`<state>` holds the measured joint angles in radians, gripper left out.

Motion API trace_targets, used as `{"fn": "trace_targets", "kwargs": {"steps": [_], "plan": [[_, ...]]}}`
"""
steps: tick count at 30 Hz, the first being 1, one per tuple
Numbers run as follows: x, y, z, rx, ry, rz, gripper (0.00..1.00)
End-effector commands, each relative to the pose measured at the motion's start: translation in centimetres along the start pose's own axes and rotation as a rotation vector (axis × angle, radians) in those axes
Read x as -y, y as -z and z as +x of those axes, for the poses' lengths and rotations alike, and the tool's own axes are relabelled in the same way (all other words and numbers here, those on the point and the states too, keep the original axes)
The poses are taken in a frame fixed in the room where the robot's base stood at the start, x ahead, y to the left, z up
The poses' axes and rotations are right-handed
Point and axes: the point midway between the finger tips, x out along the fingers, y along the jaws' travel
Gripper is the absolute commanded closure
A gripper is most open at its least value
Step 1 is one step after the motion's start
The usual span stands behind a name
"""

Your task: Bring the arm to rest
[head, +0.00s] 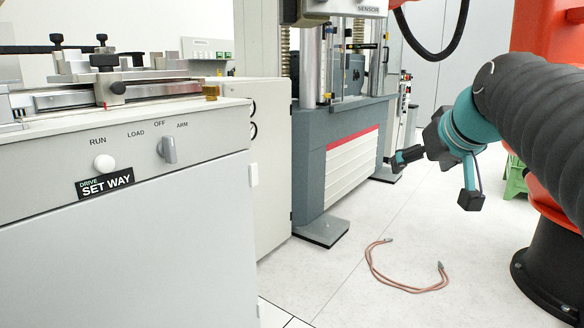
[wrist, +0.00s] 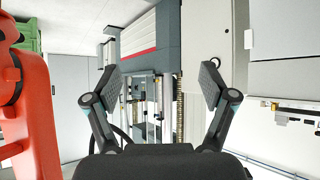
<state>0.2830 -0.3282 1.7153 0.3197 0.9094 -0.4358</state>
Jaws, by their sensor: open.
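My gripper (head: 434,178) is at the right in the head view, in free air in front of the grey testing machine (head: 335,150). It is teal and black, with its two fingers spread wide. In the wrist view my gripper (wrist: 160,95) shows both fingers apart, with dark pads and nothing between them. The testing machine also shows in the wrist view (wrist: 137,35), upside down, behind the fingers. My arm reaches in from the right edge of the head view, its upper part leaving the picture.
A white control cabinet (head: 130,230) with a knob and a fixture on top stands at the left. An orange robot arm on a black base (head: 548,262) stands at the right. A pinkish cable (head: 400,284) lies on the floor. A green stool (head: 516,178) is behind. The middle floor is otherwise clear.

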Motion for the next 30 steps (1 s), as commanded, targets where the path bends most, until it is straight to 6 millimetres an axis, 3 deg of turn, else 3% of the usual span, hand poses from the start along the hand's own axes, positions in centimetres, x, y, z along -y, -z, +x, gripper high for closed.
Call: {"fn": "trace_targets", "kwargs": {"steps": [1,9,15,19,24,30], "plan": [[0.7,-2.7,0.4,0.055,-0.002,0.048,0.17],[3.9,-17.7,1.4,0.307,-0.060,0.213,0.17],[6.0,-26.8,0.2,0.428,-0.073,0.151,0.17],[7.3,-29.5,-1.0,0.448,-0.054,0.100,0.17],[8.3,-28.6,-2.4,0.408,-0.028,0.067,0.17],[8.6,-28.5,-2.4,0.406,-0.020,0.059,0.17]]}}
